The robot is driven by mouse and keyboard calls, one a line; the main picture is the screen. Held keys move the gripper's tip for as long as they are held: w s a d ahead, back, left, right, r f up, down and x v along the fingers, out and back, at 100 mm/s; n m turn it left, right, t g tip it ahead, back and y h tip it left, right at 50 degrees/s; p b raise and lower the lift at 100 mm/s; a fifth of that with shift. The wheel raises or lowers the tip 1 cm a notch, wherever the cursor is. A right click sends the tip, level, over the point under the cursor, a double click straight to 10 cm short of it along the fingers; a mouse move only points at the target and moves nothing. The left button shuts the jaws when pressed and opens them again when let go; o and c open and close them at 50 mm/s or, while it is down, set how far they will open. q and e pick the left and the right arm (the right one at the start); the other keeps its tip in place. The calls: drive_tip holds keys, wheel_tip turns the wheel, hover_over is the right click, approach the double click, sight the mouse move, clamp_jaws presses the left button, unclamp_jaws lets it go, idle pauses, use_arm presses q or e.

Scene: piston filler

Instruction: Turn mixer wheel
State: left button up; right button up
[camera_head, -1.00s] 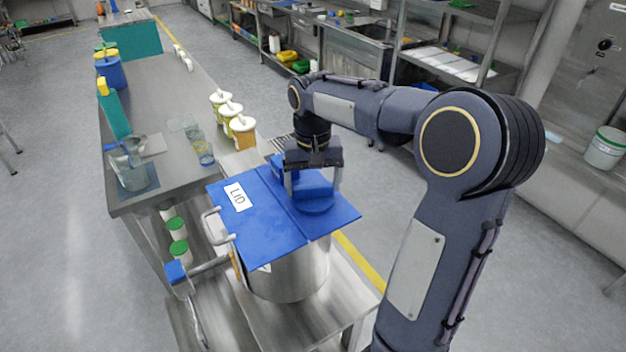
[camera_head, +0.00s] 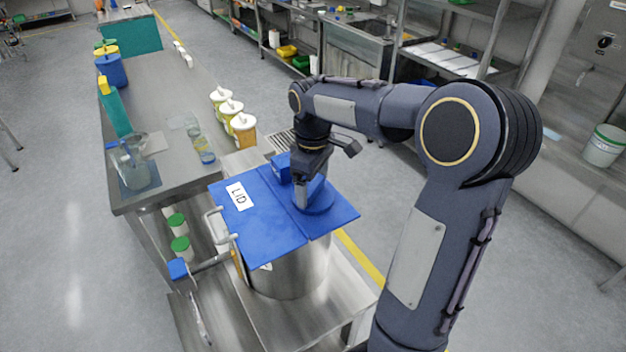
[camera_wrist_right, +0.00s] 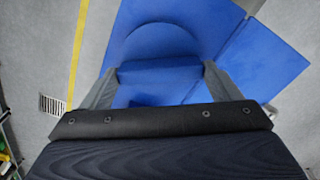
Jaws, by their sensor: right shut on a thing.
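The mixer wheel is a round blue knob (camera_head: 321,202) on the blue lid (camera_head: 270,222) of a steel pot (camera_head: 290,272). The lid carries a white "LID" label (camera_head: 236,196). My right gripper (camera_head: 306,198) points down over the wheel, its fingers around the raised blue grip. In the right wrist view, the gripper (camera_wrist_right: 160,85) has one finger on each side of the blue bar (camera_wrist_right: 160,72), with the round disc (camera_wrist_right: 160,42) behind it. My left gripper does not show.
A steel bench (camera_head: 165,95) at left holds a beaker (camera_head: 132,165), glasses, a blue pot (camera_head: 111,71) and several white-lidded yellow jars (camera_head: 243,125). A steel shelf (camera_head: 440,62) stands at the back.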

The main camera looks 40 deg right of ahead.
sight(313, 186)
drive_tip(key=n, duration=0.5)
drive_tip(key=shift+r+n+p, duration=0.15)
drive_tip(key=shift+n+p, duration=0.15)
drive_tip(key=shift+p, duration=0.1)
drive_tip(key=n, duration=0.5)
drive_tip(key=shift+n+p, duration=0.35)
drive_tip(key=shift+n, duration=0.05)
drive_tip(key=o, duration=0.9)
drive_tip(key=shift+c, duration=0.2)
wheel_tip(313, 186, up, 8)
drive_tip(key=shift+f+b, duration=0.15)
drive_tip(key=shift+b, duration=0.15)
